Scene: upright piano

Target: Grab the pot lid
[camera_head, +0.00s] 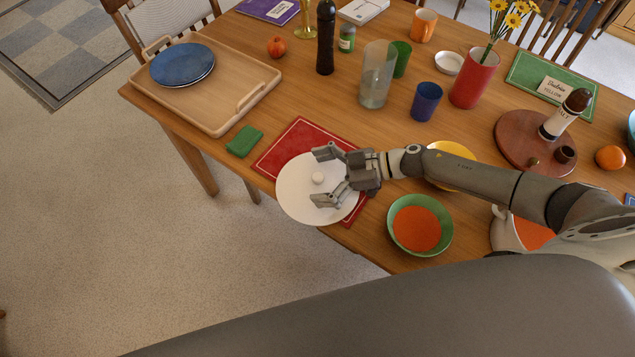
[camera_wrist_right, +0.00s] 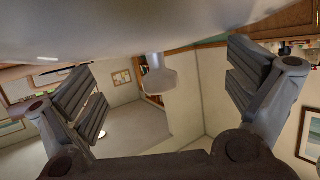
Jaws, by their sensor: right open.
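The pot lid (camera_head: 293,199) is a white round disc with a small round knob (camera_head: 318,178). It lies over the red placemat (camera_head: 298,142) and overhangs the table's front edge. My right gripper (camera_head: 321,177) is open over the right part of the lid, its two fingers on either side of the knob. In the right wrist view the pale lid (camera_wrist_right: 130,25) fills the top, and its knob (camera_wrist_right: 157,78) points down between the spread fingers, apart from both. My left gripper is not in view.
A green bowl (camera_head: 401,240) with orange contents and a white pot (camera_head: 506,233) stand right of the lid. A yellow bowl (camera_head: 450,148) is partly behind my forearm. A green cloth (camera_head: 244,141) and a wooden tray (camera_head: 190,104) with blue plates lie to the left.

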